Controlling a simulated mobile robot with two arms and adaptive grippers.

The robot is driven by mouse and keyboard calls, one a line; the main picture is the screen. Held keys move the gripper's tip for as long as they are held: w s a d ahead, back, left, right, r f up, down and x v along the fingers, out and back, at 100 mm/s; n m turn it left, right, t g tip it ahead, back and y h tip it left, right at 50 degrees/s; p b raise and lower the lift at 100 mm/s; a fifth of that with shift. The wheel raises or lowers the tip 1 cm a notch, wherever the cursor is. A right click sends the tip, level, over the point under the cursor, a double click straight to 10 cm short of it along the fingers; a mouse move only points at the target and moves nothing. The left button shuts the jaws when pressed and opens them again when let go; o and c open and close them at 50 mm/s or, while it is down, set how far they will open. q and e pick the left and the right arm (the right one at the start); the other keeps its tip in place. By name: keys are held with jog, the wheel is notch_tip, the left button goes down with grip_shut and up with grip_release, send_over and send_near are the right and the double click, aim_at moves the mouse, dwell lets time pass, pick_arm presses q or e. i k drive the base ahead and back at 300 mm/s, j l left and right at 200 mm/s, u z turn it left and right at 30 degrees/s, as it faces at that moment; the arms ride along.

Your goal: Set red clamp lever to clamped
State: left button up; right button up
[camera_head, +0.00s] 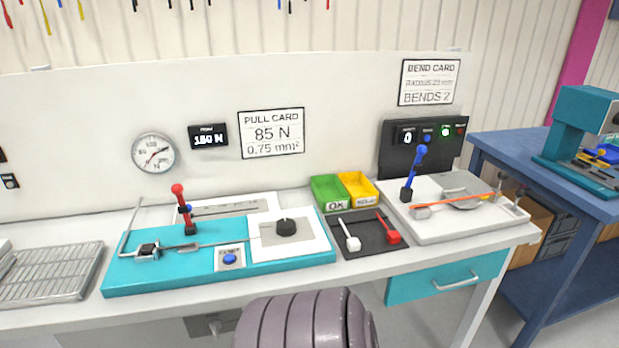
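A red lever (182,205) with a round knob stands nearly upright, leaning slightly left, at the back of the teal pull-test base (180,278). Its foot is in a dark block beside a clamp mechanism with a thin rod. I cannot tell from this view alone whether it counts as clamped. A second red-handled item (388,232) lies on the black mat (372,245) beside a white one (350,236). Neither gripper is in view.
A black knob (286,226) and blue button (229,258) are on the teal base. Green (328,190) and yellow (358,186) bins stand behind the mat. A bending fixture with a blue lever (415,170) is right. A wire tray (50,275) is left. My own rounded grey part is at bottom centre.

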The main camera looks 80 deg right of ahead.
aim_at(177, 188)
jog(key=z, duration=2.65)
